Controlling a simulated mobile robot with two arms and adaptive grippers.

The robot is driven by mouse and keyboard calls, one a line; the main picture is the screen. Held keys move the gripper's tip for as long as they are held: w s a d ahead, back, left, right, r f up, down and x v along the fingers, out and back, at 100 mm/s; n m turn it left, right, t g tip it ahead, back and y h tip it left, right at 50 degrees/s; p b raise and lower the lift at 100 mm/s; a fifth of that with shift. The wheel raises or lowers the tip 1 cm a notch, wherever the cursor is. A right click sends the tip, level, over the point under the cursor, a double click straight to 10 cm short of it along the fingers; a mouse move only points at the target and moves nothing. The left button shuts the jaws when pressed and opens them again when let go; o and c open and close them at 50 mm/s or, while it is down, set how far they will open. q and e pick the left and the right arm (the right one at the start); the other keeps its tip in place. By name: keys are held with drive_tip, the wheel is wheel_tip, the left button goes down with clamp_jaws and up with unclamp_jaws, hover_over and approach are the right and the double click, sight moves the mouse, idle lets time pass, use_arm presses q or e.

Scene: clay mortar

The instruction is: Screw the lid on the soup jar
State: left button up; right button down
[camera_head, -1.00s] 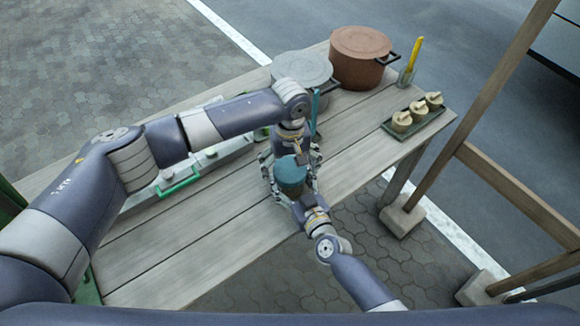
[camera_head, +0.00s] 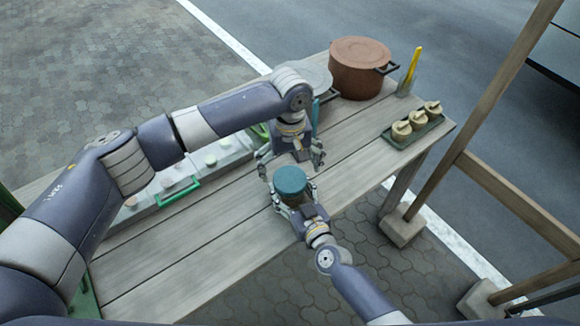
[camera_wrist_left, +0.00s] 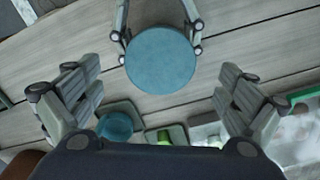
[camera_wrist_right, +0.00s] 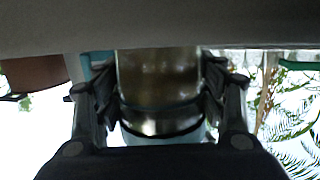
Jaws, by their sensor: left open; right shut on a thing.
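The soup jar (camera_wrist_right: 158,75) stands in my right gripper (camera_head: 291,200), whose fingers are shut around its side. A round teal lid (camera_head: 290,180) sits on top of it. The lid fills the middle of the left wrist view (camera_wrist_left: 160,60), with the right gripper's fingers on either side. In the upside-down right wrist view, teal (camera_wrist_right: 165,135) shows at the jar's top end, partly hidden. How tight the lid is I cannot tell. My left gripper (camera_head: 291,163) is open and empty beyond the lid, apart from it.
A brown pot (camera_head: 360,68) and a grey-lidded pot (camera_head: 302,76) stand at the table's far end. A tray (camera_head: 418,131) holds three small pale containers; a cup with a yellow utensil (camera_head: 410,70) is nearby. A green-handled case (camera_head: 180,192) lies left. The near tabletop (camera_head: 200,240) is clear.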

idle(0.3)
use_arm(q)
wheel_tip(320, 180, up, 12)
idle(0.5)
use_arm(e)
drive_tip(key=shift+c, duration=1.4)
unclamp_jaws()
drive_tip(key=shift+s+d, duration=0.25)
drive_tip(key=shift+s, duration=0.3)
drive_tip(key=v, duration=1)
drive_tip(key=shift+s+d, duration=0.15)
drive_tip(key=shift+s, duration=0.25)
